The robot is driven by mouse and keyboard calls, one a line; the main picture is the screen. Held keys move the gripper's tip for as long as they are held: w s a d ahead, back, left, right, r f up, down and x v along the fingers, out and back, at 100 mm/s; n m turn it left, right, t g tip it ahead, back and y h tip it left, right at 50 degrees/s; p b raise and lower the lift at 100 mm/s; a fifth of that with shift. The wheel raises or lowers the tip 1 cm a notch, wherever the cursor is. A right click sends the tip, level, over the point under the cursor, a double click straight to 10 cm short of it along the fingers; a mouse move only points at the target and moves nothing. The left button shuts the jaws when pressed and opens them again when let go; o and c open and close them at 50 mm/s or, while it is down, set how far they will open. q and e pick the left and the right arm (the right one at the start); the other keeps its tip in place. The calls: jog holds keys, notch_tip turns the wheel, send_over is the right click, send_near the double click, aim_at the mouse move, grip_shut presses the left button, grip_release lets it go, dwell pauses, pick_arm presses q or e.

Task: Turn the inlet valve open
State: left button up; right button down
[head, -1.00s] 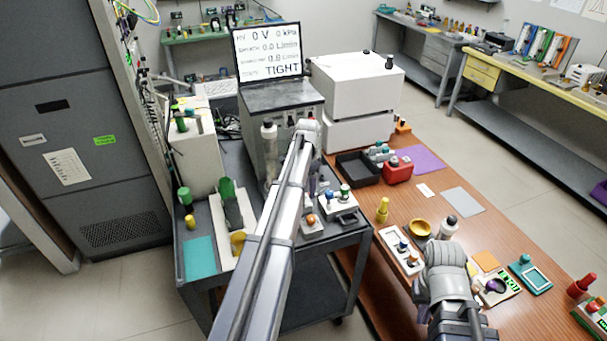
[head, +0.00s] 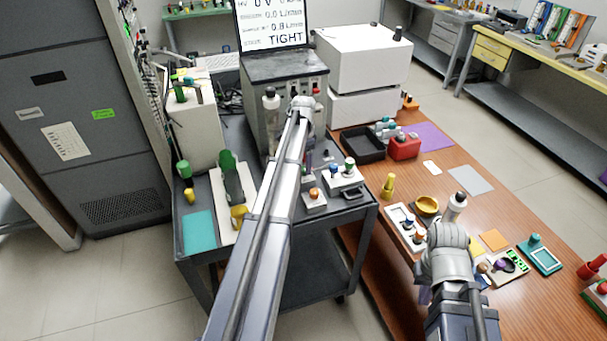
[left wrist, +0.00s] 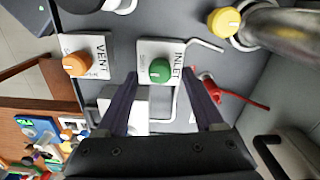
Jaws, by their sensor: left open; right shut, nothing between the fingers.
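The inlet valve is a round green knob (left wrist: 159,70) on a white plate marked INLET, in the left wrist view. My left gripper (left wrist: 159,80) is open, its two dark fingers reaching to either side of the green knob with gaps visible. I cannot tell how far the fingertips are above the plate. In the head view my left arm reaches over the cart to the grey instrument (head: 284,84), and its wrist hides the fingers and the knob. My right gripper (head: 425,294) is low over the wooden bench, mostly hidden by its wrist; it is shut and empty.
An orange VENT knob (left wrist: 76,64) sits left of the inlet plate, and a yellow knob (left wrist: 224,22) above right. A red clip with a cable (left wrist: 208,88) lies close to the right finger.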

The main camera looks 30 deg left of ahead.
pick_arm(q)
notch_tip(320, 180, down, 2)
jog(key=shift+f+b, duration=0.1)
jog(key=shift+b, duration=0.55)
grip_shut()
